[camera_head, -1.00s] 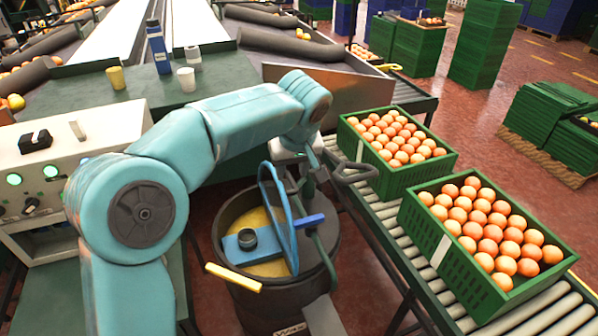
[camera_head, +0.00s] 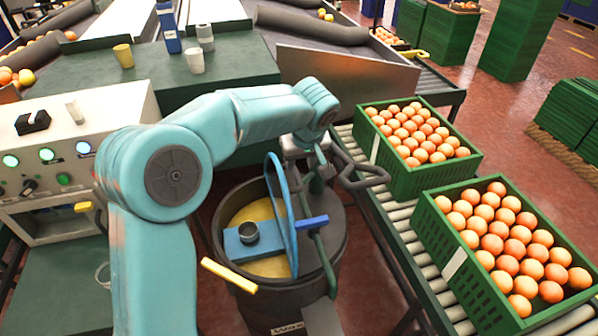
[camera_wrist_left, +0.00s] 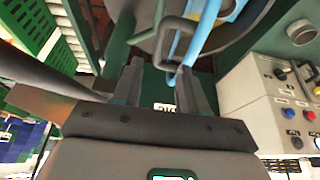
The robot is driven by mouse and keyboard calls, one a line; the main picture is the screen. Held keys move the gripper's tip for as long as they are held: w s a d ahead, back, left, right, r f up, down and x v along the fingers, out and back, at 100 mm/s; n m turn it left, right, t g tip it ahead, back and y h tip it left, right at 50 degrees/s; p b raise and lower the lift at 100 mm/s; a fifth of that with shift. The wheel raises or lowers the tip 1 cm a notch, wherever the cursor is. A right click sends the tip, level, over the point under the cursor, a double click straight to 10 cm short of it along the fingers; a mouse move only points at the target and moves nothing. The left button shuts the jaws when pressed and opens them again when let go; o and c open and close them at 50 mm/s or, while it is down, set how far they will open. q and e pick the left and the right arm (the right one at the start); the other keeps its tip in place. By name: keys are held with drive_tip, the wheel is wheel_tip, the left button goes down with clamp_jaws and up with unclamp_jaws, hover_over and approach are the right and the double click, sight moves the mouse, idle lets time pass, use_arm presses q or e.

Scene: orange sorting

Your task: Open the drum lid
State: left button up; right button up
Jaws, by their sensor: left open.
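The wax drum (camera_head: 331,262) stands on the floor below my left arm, dark, with yellow wax (camera_head: 245,215) showing in its left part. Its blue-rimmed lid (camera_head: 281,215) stands steeply raised, seen almost edge-on. My left gripper (camera_head: 314,182) is just right of the lid's upper part, pointing down. In the left wrist view its two fingers (camera_wrist_left: 160,82) are apart. A grey bar loop (camera_wrist_left: 164,45) and the blue rim (camera_wrist_left: 188,35) show near the fingertips; I cannot tell whether they touch. My right gripper is out of view.
A roller conveyor (camera_head: 398,213) with two green crates (camera_head: 462,258) of oranges runs on the right. A control box (camera_head: 75,125) stands at the left. A yellow-handled bar (camera_head: 229,275) juts out at the drum's front left. A green table with cups is behind.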

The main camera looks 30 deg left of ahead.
sight(297, 176)
use_arm(q)
drive_tip(key=x, duration=0.6)
drive_tip(key=shift+a+f, duration=0.1)
drive_tip(key=shift+f, duration=0.25)
drive_tip(key=shift+r, duration=0.1)
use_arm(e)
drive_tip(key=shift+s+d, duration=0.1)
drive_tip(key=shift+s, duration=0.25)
